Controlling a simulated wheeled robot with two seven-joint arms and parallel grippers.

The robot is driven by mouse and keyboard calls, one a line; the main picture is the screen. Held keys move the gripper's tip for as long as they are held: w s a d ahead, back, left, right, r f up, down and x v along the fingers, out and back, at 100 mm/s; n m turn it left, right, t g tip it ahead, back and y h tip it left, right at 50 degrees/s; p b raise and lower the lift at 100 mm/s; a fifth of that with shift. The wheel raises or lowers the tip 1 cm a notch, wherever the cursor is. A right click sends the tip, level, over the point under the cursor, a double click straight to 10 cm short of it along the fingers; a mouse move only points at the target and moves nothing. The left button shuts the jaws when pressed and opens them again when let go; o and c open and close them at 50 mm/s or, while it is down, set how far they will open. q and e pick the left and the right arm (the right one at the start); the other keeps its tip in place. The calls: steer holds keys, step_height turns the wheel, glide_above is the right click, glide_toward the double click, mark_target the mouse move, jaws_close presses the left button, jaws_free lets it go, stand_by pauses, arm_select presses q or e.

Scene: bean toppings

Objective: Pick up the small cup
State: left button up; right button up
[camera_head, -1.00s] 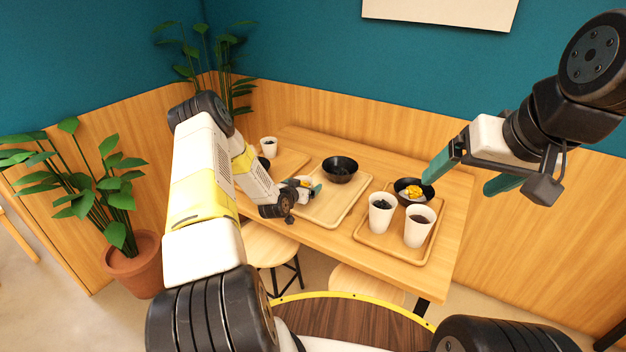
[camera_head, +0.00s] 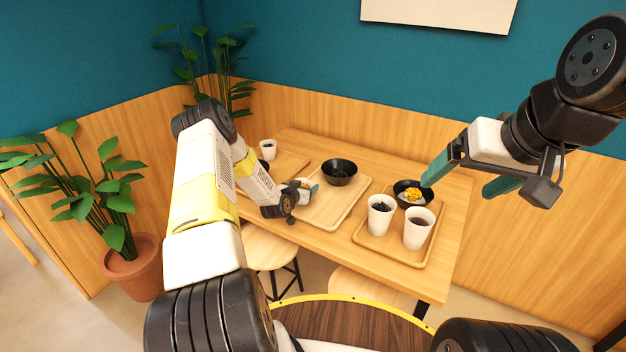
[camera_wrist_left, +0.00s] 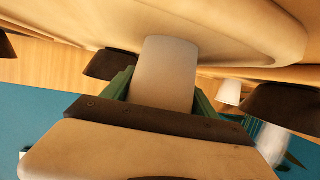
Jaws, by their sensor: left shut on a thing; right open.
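The small cup (camera_wrist_left: 165,75) is pale and plain, and it sits between the green fingers of my left gripper (camera_wrist_left: 160,88) in the left wrist view. In the head view the small cup (camera_head: 302,182) shows partly, with orange-brown contents, at the left part of the middle tray (camera_head: 335,217). My left gripper (camera_head: 308,189) is shut on it. Its base is hidden, so I cannot tell if it touches the tray. My right gripper (camera_head: 464,177) is open and empty, high over the right side of the table.
A black bowl (camera_head: 340,173) stands on the middle tray. The right tray (camera_head: 372,242) holds two white cups, one of them here (camera_head: 417,229), and a black bowl (camera_head: 402,187) with yellow food. Another white cup (camera_head: 268,149) stands at the left tray (camera_head: 291,167). Stools are in front.

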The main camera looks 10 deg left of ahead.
arm_select(q)
steer(key=shift+r, duration=0.1)
step_height(320, 180, up, 4)
steer(key=shift+f, duration=0.2)
steer(key=s+r, duration=0.1)
steer(key=s, duration=1.5)
steer(key=shift+d+r, duration=0.1)
step_height(320, 180, up, 8)
steer(key=shift+r, duration=0.25)
